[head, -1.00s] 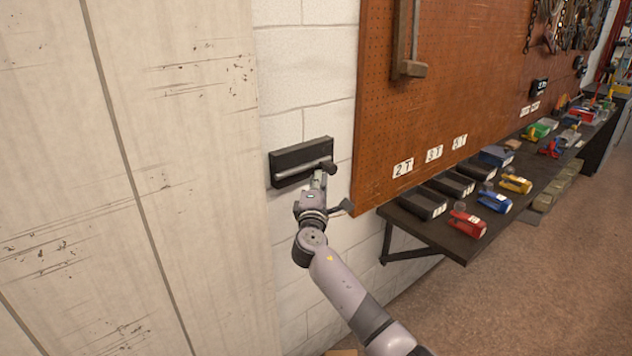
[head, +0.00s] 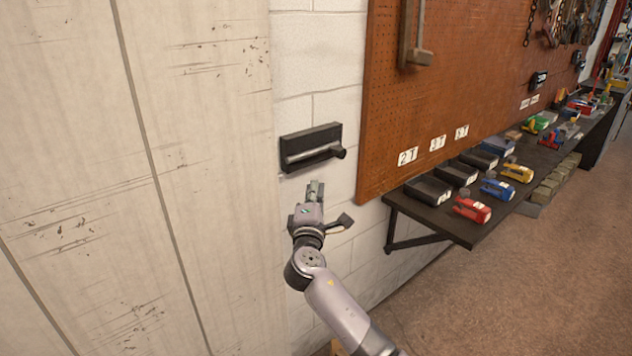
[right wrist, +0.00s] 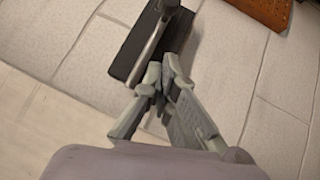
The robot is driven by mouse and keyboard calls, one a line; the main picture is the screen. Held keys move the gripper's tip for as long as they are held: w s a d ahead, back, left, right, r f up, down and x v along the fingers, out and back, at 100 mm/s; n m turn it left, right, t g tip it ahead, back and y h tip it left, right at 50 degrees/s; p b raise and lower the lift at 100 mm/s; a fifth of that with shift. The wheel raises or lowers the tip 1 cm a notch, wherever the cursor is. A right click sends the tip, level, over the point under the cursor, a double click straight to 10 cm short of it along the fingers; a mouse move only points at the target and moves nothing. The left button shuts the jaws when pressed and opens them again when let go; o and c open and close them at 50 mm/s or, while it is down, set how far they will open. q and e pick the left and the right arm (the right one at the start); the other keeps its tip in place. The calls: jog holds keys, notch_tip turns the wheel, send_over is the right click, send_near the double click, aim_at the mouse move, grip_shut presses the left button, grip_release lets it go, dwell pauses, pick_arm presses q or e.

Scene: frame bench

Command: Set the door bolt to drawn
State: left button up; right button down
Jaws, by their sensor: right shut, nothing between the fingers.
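The door bolt is a grey metal bar (head: 312,155) with a dark knob (head: 339,152) at its right end. It lies along a black backplate (head: 311,136) on the white block wall, to the right of the pale door panels. My right gripper (head: 316,186) is just below the bolt, apart from it, with its fingers shut and empty. In the right wrist view the closed fingers (right wrist: 158,78) point towards the backplate (right wrist: 136,58) and the bar (right wrist: 149,38). My left gripper is in neither view.
An orange pegboard (head: 460,90) hangs right of the bolt. Below it a dark shelf (head: 437,224) carries black bins and coloured clamps, including a red one (head: 471,209). The wall around the bolt is clear.

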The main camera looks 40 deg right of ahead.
jog(key=shift+v, duration=1.25)
